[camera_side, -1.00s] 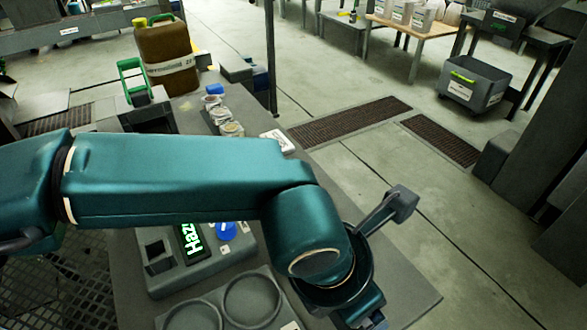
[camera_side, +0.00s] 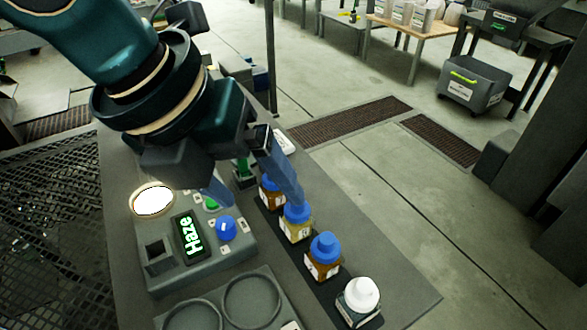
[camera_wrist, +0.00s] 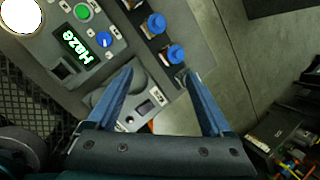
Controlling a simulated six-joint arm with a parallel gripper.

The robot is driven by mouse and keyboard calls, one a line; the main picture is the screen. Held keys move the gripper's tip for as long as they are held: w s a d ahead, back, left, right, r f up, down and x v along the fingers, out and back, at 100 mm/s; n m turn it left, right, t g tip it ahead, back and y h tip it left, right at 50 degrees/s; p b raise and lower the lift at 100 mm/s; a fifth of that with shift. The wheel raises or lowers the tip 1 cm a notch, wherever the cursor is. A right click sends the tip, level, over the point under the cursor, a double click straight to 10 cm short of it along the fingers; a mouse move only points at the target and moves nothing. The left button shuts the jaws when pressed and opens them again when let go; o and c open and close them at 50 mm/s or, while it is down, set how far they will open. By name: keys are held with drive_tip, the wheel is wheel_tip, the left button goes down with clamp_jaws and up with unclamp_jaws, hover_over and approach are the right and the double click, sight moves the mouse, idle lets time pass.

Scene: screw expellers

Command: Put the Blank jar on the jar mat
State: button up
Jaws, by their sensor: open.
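My gripper (camera_side: 260,205) is open, fingers pointing down, between the console and a row of jars in the side view. Its fingers also show in the wrist view (camera_wrist: 157,78), with nothing between the tips. The row has brown, blue-capped jars, one (camera_side: 323,257) clear of my fingers, and a white-capped jar (camera_side: 359,299) at the near end. My right finger overlaps a yellowish blue-capped jar (camera_side: 293,231); contact cannot be told. I cannot read which jar is Blank. The jars stand on a dark strip (camera_side: 338,283); I cannot tell whether it is the jar mat.
A grey console (camera_side: 215,262) with a lit "Haze" display (camera_side: 189,238), blue knob (camera_side: 226,229) and bright round disc (camera_side: 153,200) stands left of the jars. A grey tray (camera_side: 262,277) with round recesses lies in front. The bench right of the jars is bare.

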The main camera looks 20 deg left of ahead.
drive_tip(key=s+a+r+n+t+y, duration=0.1)
drive_tip(key=a+n, duration=0.7)
drive_tip(key=s+a+r+n, duration=0.1)
drive_tip(key=a+r+n, duration=0.1)
drive_tip(key=a+n, duration=0.55)
drive_tip(key=s+a+f+n+y, duration=0.1)
drive_tip(key=s+a+f+n, duration=0.1)
drive_tip(key=n, duration=0.7)
drive_tip(key=s+a+f+n, duration=0.3)
drive_tip(key=s+a+n, duration=0.2)
drive_tip(key=n, duration=0.5)
drive_tip(key=shift+s+a+t+y, duration=0.3)
drive_tip(key=shift+a+y, duration=0.1)
drive_tip(key=shift+a, duration=0.85)
